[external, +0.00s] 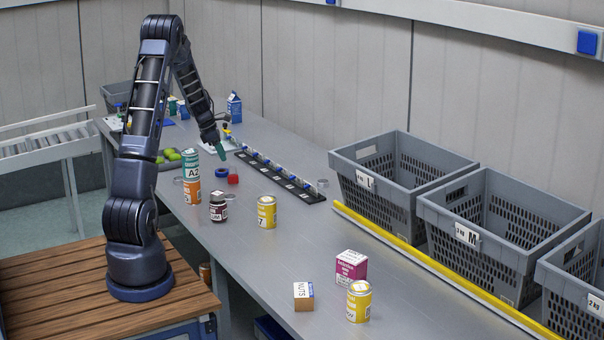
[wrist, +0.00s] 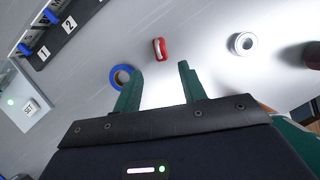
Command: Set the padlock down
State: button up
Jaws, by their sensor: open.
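A small red object (wrist: 159,49), apparently the padlock, lies on the grey table just beyond my fingertips in the wrist view. In the external view it is a small red block (external: 233,179) on the table. My gripper (wrist: 160,71) has its two green fingers spread, with nothing between them. In the external view my gripper (external: 221,152) points down above the table, behind the red object and near the end of the black numbered strip (external: 285,178).
A blue ring (wrist: 121,77) lies by the left finger, and a silver ring (wrist: 242,43) lies to the right. A pale box marked SET (wrist: 30,108) is at the left. Cans (external: 266,212) and a dark jar (external: 218,207) stand nearby. Grey crates (external: 400,190) line the right side.

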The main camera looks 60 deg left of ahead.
jog(key=shift+v, duration=0.8)
jog(key=s+d+r+m, duration=0.1)
jog(key=d+r+m, duration=0.45)
jog(key=d, duration=0.45)
jog(key=s+d+r+m, duration=0.1)
jog(key=d+r+m, duration=0.5)
jog(key=d, duration=0.5)
jog(key=s+d+r+m, duration=0.2)
jog(key=d+r+m, duration=0.2)
jog(key=d+r, duration=0.45)
jog(key=s+d+r+m+y, duration=0.1)
jog(key=s+d+m, duration=1.5)
jog(key=s+d, duration=0.4)
jog(key=shift+s+r+y, duration=0.3)
jog(key=shift+s+y, duration=0.1)
jog(key=shift+s, duration=0.5)
jog(key=shift+o, duration=0.5)
jog(key=shift+d, duration=0.1)
